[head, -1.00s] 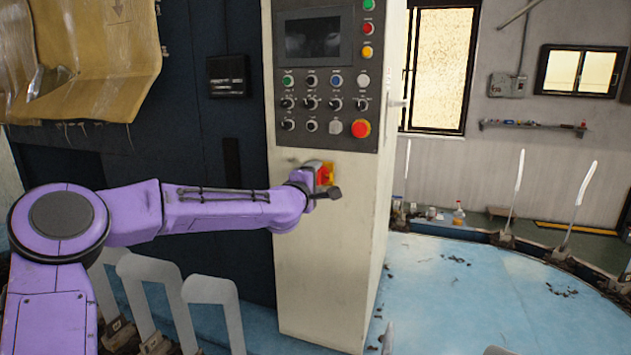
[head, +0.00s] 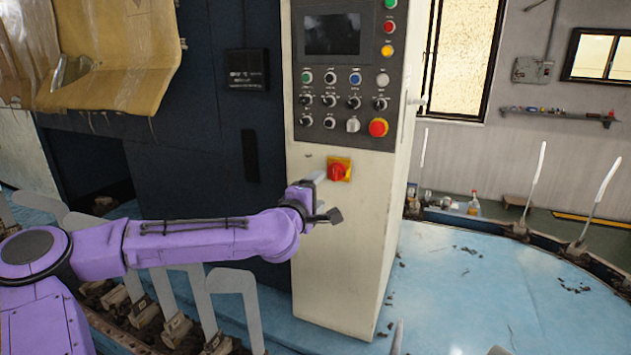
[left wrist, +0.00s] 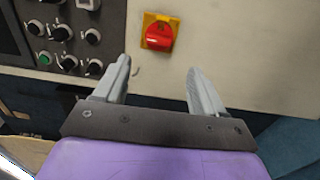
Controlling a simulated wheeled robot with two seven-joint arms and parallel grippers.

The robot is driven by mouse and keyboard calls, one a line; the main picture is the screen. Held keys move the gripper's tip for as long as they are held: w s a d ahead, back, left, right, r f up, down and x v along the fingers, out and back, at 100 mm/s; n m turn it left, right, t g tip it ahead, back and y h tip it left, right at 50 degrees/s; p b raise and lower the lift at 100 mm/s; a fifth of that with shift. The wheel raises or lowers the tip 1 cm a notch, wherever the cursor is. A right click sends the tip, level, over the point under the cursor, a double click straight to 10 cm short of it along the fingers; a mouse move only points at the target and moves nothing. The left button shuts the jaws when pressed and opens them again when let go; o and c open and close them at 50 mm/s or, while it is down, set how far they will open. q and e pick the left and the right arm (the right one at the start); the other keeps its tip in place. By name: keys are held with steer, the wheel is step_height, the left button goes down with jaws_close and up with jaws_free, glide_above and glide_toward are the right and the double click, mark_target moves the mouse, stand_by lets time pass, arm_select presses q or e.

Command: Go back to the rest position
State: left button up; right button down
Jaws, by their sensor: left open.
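My left gripper (head: 328,196) is in front of the cream control cabinet (head: 340,250), a little below and left of the red rotary switch (head: 338,169) on its yellow plate. In the left wrist view the two fingers of the left gripper (left wrist: 160,88) are spread wide with nothing between them. The red switch (left wrist: 158,37) shows beyond the fingertips there, apart from them. My purple left arm (head: 190,240) stretches in from the left. My right gripper is in neither view.
A control panel (head: 345,75) with buttons, knobs and a dark screen is above the switch. Upright metal sock boards (head: 240,283) stand below my left arm. More boards (head: 535,175) stand around the blue round table (head: 460,300) at right, which is mostly clear.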

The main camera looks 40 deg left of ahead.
arm_select(q)
steer(key=shift+s+d+r, duration=0.1)
steer(key=shift+s+d, duration=0.1)
steer(key=shift+s, duration=0.2)
steer(key=s+d+f+m+g+b, duration=0.1)
steer(key=s+d+f+m+g, duration=0.2)
steer(key=f, duration=0.9)
steer(key=s+d+f+m+g+h+b, duration=0.1)
steer(key=s+d+f+m+g+b, duration=0.3)
steer(key=f, duration=0.8)
steer(key=s+d+f+g+p, duration=0.15)
steer(key=s+f, duration=0.35)
steer(key=f, duration=0.7)
steer(key=s+f+m+g+b, duration=0.2)
steer(key=s+f+m+g, duration=0.1)
steer(key=s+f, duration=0.6)
steer(key=s+d+f+m+g+b, duration=0.1)
steer(key=s+f+m+g+b, duration=0.1)
steer(key=s+f, duration=0.8)
steer(key=s+m+g, duration=0.1)
steer(key=s+m, duration=0.1)
steer(key=s, duration=0.3)
steer(key=shift+s+f, duration=0.25)
steer(key=shift+s, duration=0.05)
